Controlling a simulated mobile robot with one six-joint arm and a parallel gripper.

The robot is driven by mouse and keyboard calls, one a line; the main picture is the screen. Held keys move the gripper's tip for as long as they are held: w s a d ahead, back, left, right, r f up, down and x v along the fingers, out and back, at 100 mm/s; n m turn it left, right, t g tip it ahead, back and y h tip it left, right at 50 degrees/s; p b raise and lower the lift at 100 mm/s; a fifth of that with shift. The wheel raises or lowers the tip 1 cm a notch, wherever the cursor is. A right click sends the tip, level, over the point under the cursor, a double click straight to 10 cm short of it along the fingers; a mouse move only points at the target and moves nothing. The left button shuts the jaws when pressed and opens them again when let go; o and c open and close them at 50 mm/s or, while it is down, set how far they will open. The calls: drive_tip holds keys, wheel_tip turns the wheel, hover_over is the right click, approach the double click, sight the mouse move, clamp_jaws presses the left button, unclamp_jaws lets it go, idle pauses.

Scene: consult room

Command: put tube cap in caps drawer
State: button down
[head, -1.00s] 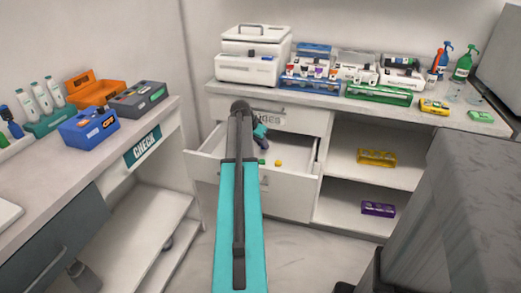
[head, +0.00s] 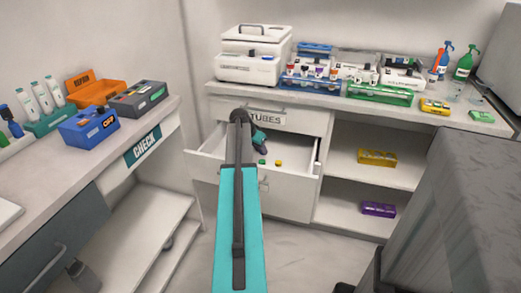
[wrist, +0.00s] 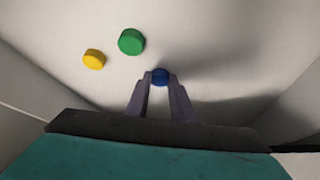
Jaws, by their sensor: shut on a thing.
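My gripper (wrist: 160,82) is shut on a small round blue cap (wrist: 161,76), held between the fingertips. In the head view my gripper (head: 258,138) is over the open lower drawer (head: 292,196), and the arm hides part of the drawer; the blue cap cannot be made out there. A green cap (wrist: 131,41) and a yellow cap (wrist: 94,59) lie on the drawer floor, left of and beyond the held cap in the wrist view. They also show in the head view as the green cap (head: 262,162) and yellow cap (head: 278,163).
A shut drawer labelled TUBES (head: 266,119) is just above the open one. Shelves to the right hold a yellow rack (head: 377,158) and a purple rack (head: 378,209). The counter (head: 330,96) above carries racks and bottles. A side desk (head: 60,175) stands at the left.

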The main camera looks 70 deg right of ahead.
drive_tip(key=shift+f, duration=0.1)
drive_tip(key=c, duration=1.5)
unclamp_jaws()
drive_tip(key=shift+c, duration=0.2)
drive_tip(key=v, duration=1.2)
drive_tip(key=shift+p, duration=0.4)
